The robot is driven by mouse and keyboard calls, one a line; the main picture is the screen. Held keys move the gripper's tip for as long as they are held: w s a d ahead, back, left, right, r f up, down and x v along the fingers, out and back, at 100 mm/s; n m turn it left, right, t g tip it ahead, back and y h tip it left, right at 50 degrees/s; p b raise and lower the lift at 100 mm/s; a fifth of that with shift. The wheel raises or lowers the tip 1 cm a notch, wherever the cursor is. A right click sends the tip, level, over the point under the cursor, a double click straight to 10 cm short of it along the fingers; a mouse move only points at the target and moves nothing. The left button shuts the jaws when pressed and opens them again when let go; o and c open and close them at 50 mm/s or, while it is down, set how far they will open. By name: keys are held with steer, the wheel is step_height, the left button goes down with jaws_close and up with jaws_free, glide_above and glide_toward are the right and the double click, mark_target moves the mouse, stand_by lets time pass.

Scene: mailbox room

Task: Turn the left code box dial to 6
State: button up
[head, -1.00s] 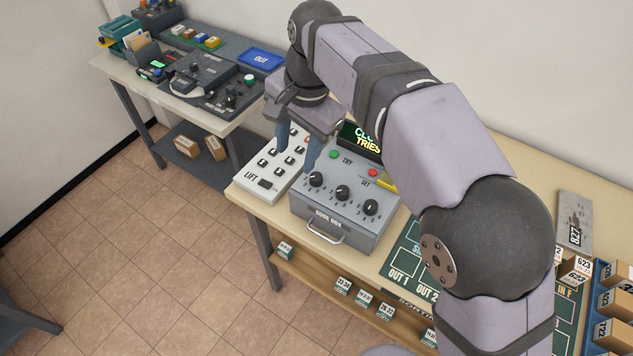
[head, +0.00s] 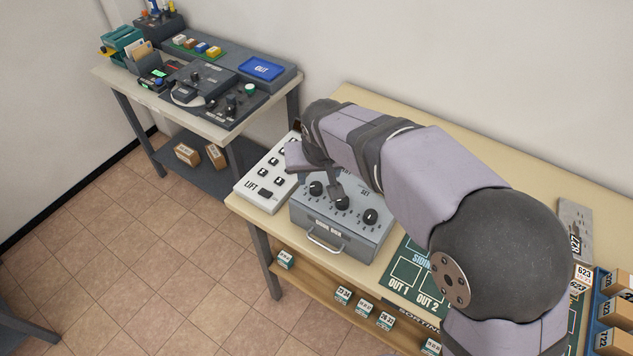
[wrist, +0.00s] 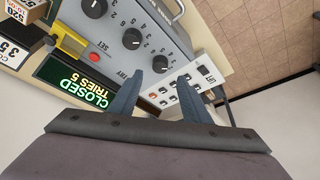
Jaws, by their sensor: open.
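The grey code box (head: 325,222) stands on the tan table with three black dials in a row. Its left dial (head: 316,188) also shows in the wrist view (wrist: 160,63), as the dial closest to the white lift panel. I cannot read where its pointer stands. The middle dial (wrist: 132,38) and right dial (wrist: 95,8) sit beyond it. My gripper (wrist: 160,76) is open and empty, its two blue-grey fingers apart, one to each side of the left dial as seen from the wrist. I cannot tell whether they touch it. The display (wrist: 78,82) reads CLOSED, TRIES 5.
The white lift panel (head: 264,190) with black buttons adjoins the box's left side. A red SET button (wrist: 95,58) and a yellow part (wrist: 68,46) are near the display. A green siding mat (head: 412,270) lies right of the box. A second table (head: 215,122) stands at the back left.

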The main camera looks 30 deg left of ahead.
mark_target(316, 186)
steer(key=shift+p+x, duration=1.1)
steer(key=shift+x, duration=2.3)
steer(key=c, duration=1)
